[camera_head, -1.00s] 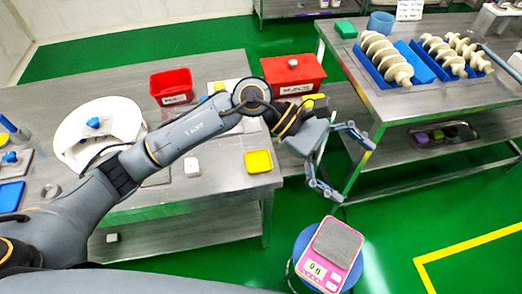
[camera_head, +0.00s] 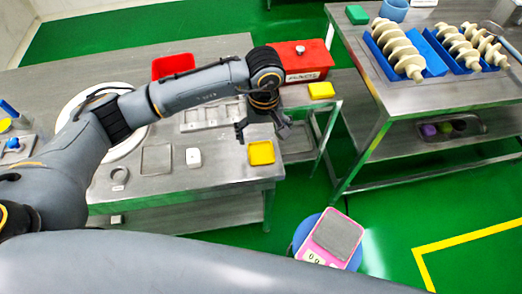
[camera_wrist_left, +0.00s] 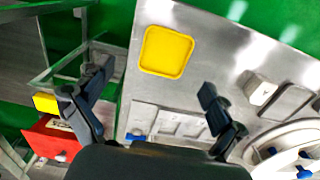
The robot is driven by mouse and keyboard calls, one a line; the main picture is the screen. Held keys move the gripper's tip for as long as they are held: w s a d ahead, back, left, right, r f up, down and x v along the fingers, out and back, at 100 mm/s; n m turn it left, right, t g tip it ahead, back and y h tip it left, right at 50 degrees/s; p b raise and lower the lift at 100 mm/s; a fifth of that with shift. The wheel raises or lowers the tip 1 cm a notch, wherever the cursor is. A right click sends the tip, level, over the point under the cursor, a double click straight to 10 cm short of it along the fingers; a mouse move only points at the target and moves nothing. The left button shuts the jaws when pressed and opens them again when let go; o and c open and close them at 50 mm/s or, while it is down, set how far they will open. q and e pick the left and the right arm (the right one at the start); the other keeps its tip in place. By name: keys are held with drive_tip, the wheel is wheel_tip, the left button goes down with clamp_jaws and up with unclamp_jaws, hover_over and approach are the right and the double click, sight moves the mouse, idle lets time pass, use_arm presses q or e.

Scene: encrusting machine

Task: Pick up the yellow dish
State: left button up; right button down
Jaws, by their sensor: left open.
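The yellow dish (camera_head: 261,153) is a small, shallow square dish on the metal table, near its front right corner. In the left wrist view the dish (camera_wrist_left: 166,51) lies beyond the fingertips, between their lines, and nothing covers it. My left gripper (camera_head: 262,132) is open and empty, pointing down just behind the dish in the head view. In the left wrist view its two fingers (camera_wrist_left: 156,82) are spread apart and do not touch the dish. My right gripper is not in view.
Another yellow item (camera_head: 321,90) sits by a red lidded box (camera_head: 302,62) at the back right. A small white block (camera_head: 193,157) lies left of the dish. A pink scale (camera_head: 332,240) stands on a blue stool in front. Green floor separates the right table (camera_head: 400,100).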

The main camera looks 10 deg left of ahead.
sight(261, 154)
use_arm(q)
drive_tip(key=shift+s+f+p, duration=0.15)
drive_tip(key=shift+f+p, duration=0.2)
drive_tip(key=shift+f, duration=0.15)
drive_tip(key=f, duration=0.1)
drive_tip(key=f+p, duration=0.1)
drive_tip(key=f, duration=0.1)
drive_tip(key=shift+s+a+f, duration=0.2)
drive_tip(key=shift+a+f, duration=0.05)
drive_tip(key=shift+f, duration=0.1)
drive_tip(key=shift+w+f, duration=0.1)
drive_tip(key=shift+f, duration=0.35)
drive_tip(key=shift+c, duration=0.2)
drive_tip(key=c, duration=1.1)
